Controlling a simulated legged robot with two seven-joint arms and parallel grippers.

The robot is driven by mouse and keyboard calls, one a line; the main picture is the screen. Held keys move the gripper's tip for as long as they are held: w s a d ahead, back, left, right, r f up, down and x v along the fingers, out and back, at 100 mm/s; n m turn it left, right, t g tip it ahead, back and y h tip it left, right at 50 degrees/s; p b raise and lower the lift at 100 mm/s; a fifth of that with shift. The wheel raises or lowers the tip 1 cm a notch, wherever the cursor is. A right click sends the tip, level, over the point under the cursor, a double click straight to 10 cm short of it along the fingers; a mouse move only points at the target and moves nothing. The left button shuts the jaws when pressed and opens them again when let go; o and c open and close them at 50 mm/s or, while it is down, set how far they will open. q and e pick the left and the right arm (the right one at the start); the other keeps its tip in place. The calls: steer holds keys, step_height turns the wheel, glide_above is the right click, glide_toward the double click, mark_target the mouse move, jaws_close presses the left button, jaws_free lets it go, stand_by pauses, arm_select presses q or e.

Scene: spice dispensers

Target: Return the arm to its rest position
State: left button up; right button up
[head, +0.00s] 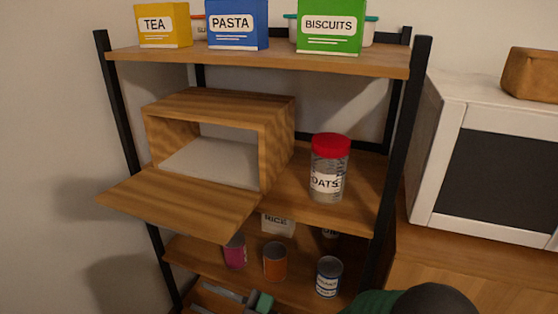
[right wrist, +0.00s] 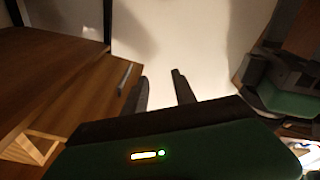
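My right gripper shows in the right wrist view (right wrist: 164,88), with its two dark fingers apart and nothing between them. They point at a pale, bright surface. In the head view, grey and green gripper parts (head: 235,299) show at the bottom edge, in front of the lower shelf and mostly cut off. A dark rounded link with green of my arm shows at the bottom right. I do not make out the left gripper's fingers.
The shelf unit (head: 390,205) holds an open wooden box (head: 222,104) with its flap down, an oats jar (head: 329,165) and several cans below. Tea (head: 163,25), pasta (head: 237,25) and biscuits (head: 330,27) boxes stand on top. A white appliance (head: 447,100) stands at right.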

steer(key=w+d+f+m+t+h, duration=0.25)
steer(key=d+f+m+h, duration=0.3)
steer(key=d, duration=0.35)
steer(key=w+d+f+m+t+h, duration=0.1)
steer(key=w+d+f+m+h, duration=0.3)
steer(key=d+h, duration=0.4)
steer(key=s+d+f+m+g+h, duration=0.3)
steer(key=s+d+m, duration=0.2)
steer(key=s+d, duration=0.35)
steer(key=s+d+f+m+g+h, duration=0.2)
steer(key=s+d+m+g, duration=0.2)
steer(key=s+d, duration=0.45)
steer(key=w+p+v, duration=0.2)
steer(key=p+v, duration=1)
steer(key=w+r+p+v, duration=0.1)
steer(key=w+p+v, duration=0.2)
steer(key=p+v, duration=0.9)
steer(key=w+r+p+v, duration=0.1)
steer(key=w+p+v, duration=0.2)
steer(key=p+v, duration=0.9)
steer(key=shift+d+r+m+p, duration=0.2)
steer(key=shift+r+m+p, duration=0.2)
steer(key=shift+p, duration=0.8)
